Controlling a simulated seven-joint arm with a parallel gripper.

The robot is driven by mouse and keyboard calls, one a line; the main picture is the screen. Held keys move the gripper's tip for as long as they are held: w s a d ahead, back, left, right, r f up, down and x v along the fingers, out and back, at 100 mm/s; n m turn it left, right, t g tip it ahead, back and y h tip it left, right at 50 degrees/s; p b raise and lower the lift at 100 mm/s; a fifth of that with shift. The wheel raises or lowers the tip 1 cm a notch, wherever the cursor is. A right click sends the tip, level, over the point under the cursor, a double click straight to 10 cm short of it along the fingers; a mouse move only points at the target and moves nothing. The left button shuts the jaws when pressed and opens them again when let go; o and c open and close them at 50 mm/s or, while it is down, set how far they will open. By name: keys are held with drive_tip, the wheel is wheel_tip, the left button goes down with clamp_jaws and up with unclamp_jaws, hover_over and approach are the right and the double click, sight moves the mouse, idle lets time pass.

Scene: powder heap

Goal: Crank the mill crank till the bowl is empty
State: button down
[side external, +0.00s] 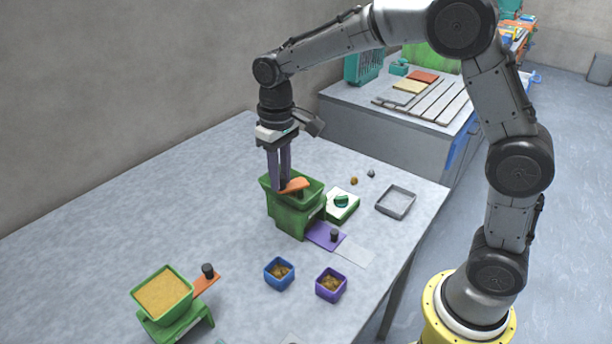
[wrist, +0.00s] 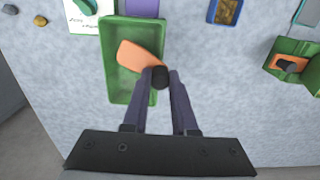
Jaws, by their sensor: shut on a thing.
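The green mill (side external: 290,218) stands near the middle of the table under my gripper. Its bowl (wrist: 118,82) looks bare green inside in the wrist view, with no powder that I can make out; my fingers and the crank cover part of it. The orange crank (wrist: 139,58) lies across the bowl, and its black knob (wrist: 160,77) sits at the bowl's right side. My gripper (wrist: 160,80) has its purple fingers shut on the knob; it also shows from above in the side view (side external: 281,186).
A second green mill (side external: 175,320) with a bowl full of tan powder (side external: 162,293) stands front left. A blue box (side external: 279,273) and a purple box (side external: 331,285) hold brown powder. A purple slide (side external: 326,236), a scale (side external: 341,204) and a grey tray (side external: 396,202) lie to the right.

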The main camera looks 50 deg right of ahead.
drive_tip(key=shift+w+d+r, duration=0.1)
drive_tip(key=shift+w+d, duration=0.6)
drive_tip(key=shift+w, duration=0.2)
drive_tip(key=shift+w+d, duration=0.35)
drive_tip(key=shift+d, duration=0.25)
drive_tip(key=shift+w+d, duration=0.1)
drive_tip(key=shift+d, duration=1.35)
